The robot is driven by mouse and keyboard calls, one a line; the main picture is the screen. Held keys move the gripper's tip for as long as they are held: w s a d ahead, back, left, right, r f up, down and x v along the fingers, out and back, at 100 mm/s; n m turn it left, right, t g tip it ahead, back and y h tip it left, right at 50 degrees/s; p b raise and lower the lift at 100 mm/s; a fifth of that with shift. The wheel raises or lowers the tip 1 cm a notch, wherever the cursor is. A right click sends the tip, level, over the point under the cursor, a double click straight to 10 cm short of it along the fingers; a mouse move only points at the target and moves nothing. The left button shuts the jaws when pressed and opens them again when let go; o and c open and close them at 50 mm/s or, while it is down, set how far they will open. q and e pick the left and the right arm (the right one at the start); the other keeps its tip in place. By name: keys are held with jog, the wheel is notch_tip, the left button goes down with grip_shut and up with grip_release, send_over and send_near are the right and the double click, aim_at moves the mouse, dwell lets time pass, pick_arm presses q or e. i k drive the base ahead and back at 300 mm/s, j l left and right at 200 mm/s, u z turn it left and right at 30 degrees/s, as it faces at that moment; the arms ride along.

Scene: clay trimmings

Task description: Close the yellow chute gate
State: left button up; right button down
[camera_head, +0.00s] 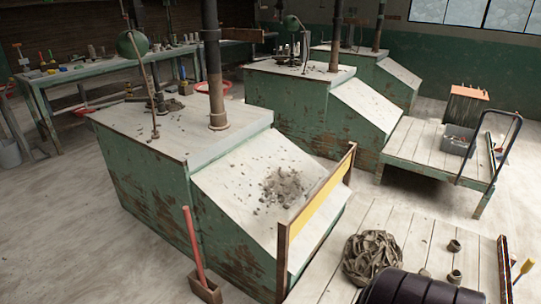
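The yellow chute gate (319,207) is a long narrow panel with a brown top edge. It spans two brown posts (283,262) at the lower end of the nearest green machine's pale sloping chute (232,172). The panel sits high between the posts, with a pale surface showing below it. I cannot tell how large any gap under it is. Grey clay trimmings (283,186) lie heaped on the chute above the gate, with crumbs scattered around. Neither of my grippers is in view.
A wooden platform (406,222) right of the gate bears a clay-coloured bundle (371,257) and small pots (454,246). A red-handled tool (194,246) stands left of the chute. A cart (416,143) stands farther back. The floor at left is mostly clear.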

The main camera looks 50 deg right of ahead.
aim_at(299, 225)
jog(key=i+z, duration=0.25)
jog(key=i, duration=0.25)
jog(key=i+j+z, duration=0.1)
jog(key=i+z, duration=0.15)
jog(key=i, duration=0.2)
jog(key=i+j+z, duration=0.2)
jog(key=i, duration=0.3)
